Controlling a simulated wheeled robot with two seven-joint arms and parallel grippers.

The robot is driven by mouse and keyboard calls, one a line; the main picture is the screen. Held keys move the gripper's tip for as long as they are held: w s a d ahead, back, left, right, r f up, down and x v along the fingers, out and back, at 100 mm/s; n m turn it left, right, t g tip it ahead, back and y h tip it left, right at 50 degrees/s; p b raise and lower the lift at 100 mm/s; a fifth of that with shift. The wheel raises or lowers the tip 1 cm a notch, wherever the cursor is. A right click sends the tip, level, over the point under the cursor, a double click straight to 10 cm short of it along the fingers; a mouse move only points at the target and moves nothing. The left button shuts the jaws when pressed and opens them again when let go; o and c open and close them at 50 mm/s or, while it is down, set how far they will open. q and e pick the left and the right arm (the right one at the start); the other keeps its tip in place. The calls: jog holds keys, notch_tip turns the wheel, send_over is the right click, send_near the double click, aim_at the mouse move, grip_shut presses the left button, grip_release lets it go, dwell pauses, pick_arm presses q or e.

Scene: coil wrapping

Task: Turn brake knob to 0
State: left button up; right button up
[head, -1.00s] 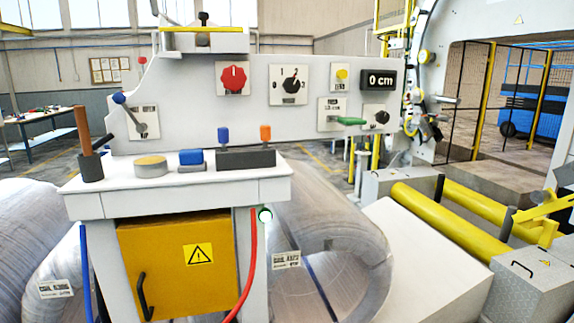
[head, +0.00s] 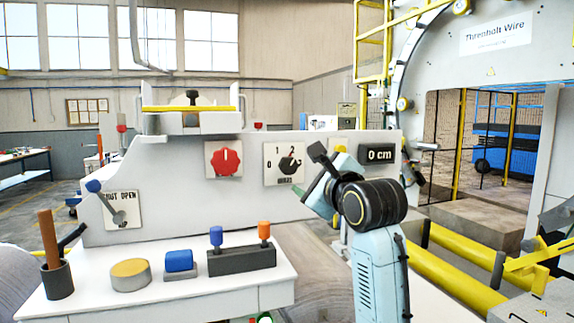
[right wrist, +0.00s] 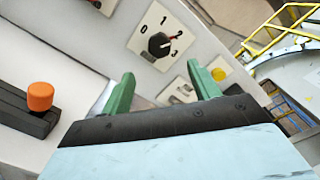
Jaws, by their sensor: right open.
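The brake knob (head: 290,163) is a black knob on a white dial plate marked 0 to 3, on the grey control panel. In the right wrist view the knob (right wrist: 158,45) shows a red mark pointing towards 2. My right gripper (head: 312,190) is in front of the panel, just right of and below the dial, and partly overlaps its view. In the right wrist view its green fingers (right wrist: 160,72) are spread apart and empty, with the knob beyond them and not touched. My left gripper is not in view.
A red knob (head: 223,159) is left of the dial and a 0 cm display (head: 379,154) is right. A lever (head: 106,204) is on the panel's left. Blue and orange buttons (head: 241,258) stand on the white desk (head: 200,298) below. Yellow rollers (head: 455,275) lie at right.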

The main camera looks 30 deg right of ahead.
aim_at(291, 167)
jog(key=w+p, duration=0.1)
jog(key=w, duration=0.2)
jog(key=w+d+p, duration=0.1)
jog(key=w, duration=0.5)
jog(key=shift+w+d+p, duration=0.35)
jog(key=shift+d+p, duration=0.05)
jog(key=shift+w+d+f, duration=0.1)
jog(key=shift+w+d, duration=0.05)
jog(key=shift+w, duration=0.7)
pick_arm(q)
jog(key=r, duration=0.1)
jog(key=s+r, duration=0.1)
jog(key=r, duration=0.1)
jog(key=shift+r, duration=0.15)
pick_arm(e)
jog(key=c, duration=1)
jog(key=shift+o, duration=0.2)
